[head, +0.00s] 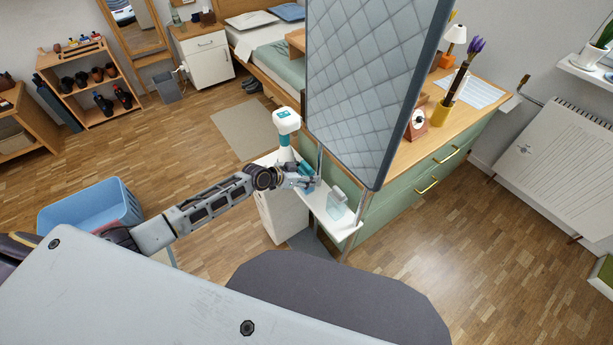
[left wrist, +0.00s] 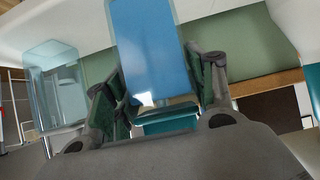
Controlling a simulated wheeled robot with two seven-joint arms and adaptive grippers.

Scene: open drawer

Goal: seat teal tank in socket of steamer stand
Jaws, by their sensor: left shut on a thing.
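My left gripper (head: 306,182) is shut on the teal tank (left wrist: 165,122), whose teal part shows between the fingers in the left wrist view (left wrist: 163,100). The tank also shows at the gripper in the head view (head: 305,168). A bright blue block (left wrist: 145,45) extends beyond the fingers; I cannot tell whether it is part of the tank. A white and teal upright unit (head: 287,122), seemingly the steamer stand, rises just behind the gripper. I cannot make out its socket. My right gripper is not in view.
A pale clear box (head: 337,203) stands on the white shelf (head: 343,228) right of the gripper; it shows in the wrist view too (left wrist: 55,85). A tall quilted panel (head: 365,90) rises beside the green dresser (head: 400,195). A blue bin (head: 90,207) stands on open floor.

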